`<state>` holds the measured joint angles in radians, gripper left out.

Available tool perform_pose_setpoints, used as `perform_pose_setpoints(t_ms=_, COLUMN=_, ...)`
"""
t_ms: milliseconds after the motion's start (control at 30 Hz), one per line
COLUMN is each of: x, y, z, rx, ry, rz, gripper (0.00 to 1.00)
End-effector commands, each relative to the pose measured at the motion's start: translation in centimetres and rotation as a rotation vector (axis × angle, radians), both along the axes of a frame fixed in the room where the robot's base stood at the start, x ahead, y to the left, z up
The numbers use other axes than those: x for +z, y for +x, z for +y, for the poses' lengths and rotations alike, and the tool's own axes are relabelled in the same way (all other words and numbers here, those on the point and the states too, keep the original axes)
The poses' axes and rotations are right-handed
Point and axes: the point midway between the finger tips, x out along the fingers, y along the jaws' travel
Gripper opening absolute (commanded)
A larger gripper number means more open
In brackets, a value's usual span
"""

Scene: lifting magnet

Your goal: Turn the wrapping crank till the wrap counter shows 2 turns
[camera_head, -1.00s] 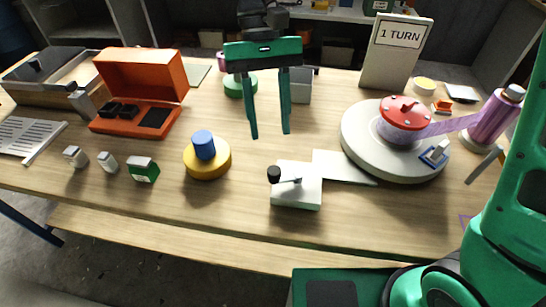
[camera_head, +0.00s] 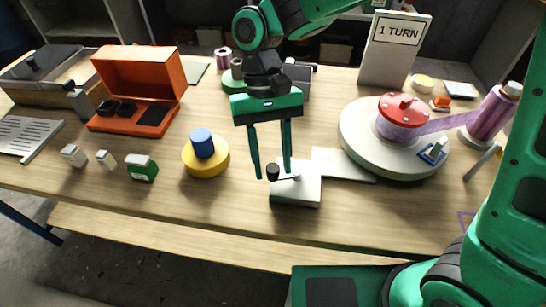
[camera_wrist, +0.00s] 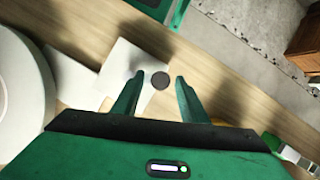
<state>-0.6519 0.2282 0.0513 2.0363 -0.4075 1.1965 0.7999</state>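The wrapping crank is a white box (camera_head: 296,191) with a short arm ending in a black knob (camera_head: 272,172), near the front middle of the table. In the wrist view the round black knob (camera_wrist: 160,80) shows between the fingertips. My gripper (camera_head: 273,176) is open, its fingers reaching down around or just above the knob; I cannot tell whether they touch it. The wrap counter (camera_head: 399,36) is a white sign reading "1 TURN". A red-topped, purple-wrapped piece (camera_head: 402,115) sits on the round white turntable (camera_head: 357,150), with purple film running to the roll (camera_head: 492,115).
A yellow disc with a blue knob (camera_head: 204,146) stands left of the crank. An open orange box (camera_head: 137,88) and small green-and-white blocks (camera_head: 142,168) lie further left. The table front before the crank is clear. My arm fills the right edge.

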Motion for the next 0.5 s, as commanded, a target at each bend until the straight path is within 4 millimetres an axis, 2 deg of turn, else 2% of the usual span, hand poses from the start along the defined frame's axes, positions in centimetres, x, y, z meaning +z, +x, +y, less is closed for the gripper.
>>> perform_pose_setpoints(t_ms=67, x=0.01, y=0.0, z=0.0, rx=0.0, ry=0.0, rz=0.0, gripper=0.39)
perform_pose_setpoints(t_ms=233, x=0.02, y=0.01, z=-0.01, rx=0.0, ry=0.0, rz=0.0, gripper=0.01)
perform_pose_setpoints(t_ms=500, x=0.02, y=0.14, z=-0.03, rx=-0.018, ry=-0.001, rz=0.0, gripper=0.0)
